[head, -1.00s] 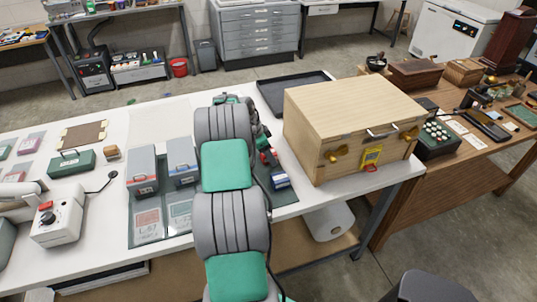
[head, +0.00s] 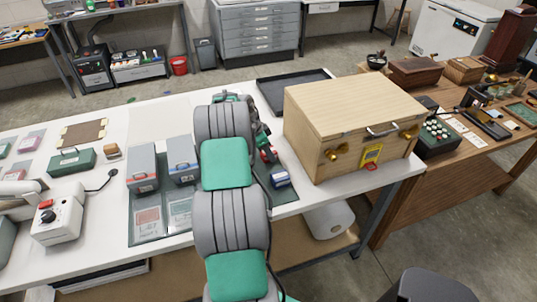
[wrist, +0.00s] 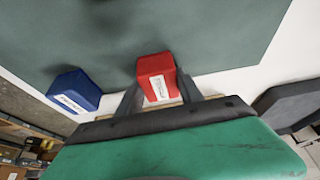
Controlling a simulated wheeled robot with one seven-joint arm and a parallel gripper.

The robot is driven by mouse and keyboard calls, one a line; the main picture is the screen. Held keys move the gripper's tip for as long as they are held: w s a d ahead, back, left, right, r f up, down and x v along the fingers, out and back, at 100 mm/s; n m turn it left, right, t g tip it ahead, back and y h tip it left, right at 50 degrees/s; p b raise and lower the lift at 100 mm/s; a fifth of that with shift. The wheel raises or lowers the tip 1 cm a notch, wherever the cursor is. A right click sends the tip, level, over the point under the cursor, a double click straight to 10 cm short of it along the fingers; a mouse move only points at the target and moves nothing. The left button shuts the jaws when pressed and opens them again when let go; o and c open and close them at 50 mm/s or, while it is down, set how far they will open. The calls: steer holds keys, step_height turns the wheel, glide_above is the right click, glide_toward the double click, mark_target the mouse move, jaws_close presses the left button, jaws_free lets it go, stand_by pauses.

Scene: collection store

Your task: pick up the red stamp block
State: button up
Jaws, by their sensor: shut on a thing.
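The red stamp block (wrist: 157,72) sits between the two fingers of my gripper (wrist: 160,86) in the wrist view, its white label facing the camera. My gripper is shut on it. In the head view the red block (head: 268,155) shows only in part beside my arm, which hides most of the gripper. Whether the block is clear of the surface below is hard to tell. A blue stamp block (wrist: 75,92) with a white label stands apart, left of the gripper in the wrist view. The blue block (head: 281,179) also shows in the head view near the table's front edge.
A large wooden box (head: 352,120) with brass fittings stands right of my arm. A black tray (head: 275,96) lies behind. Grey boxes (head: 142,165) stand left on the dark green mat (head: 136,225). A white device (head: 58,218) is farther left.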

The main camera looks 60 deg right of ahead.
steer(key=shift+r, duration=0.6)
steer(key=s+a+r+b, duration=0.3)
steer(key=a+r+b, duration=0.3)
steer(key=a+r, duration=0.5)
steer(key=a, duration=0.2)
steer(key=shift+s+a+r, duration=0.3)
steer(key=shift+s+r, duration=0.05)
steer(key=shift+r, duration=0.05)
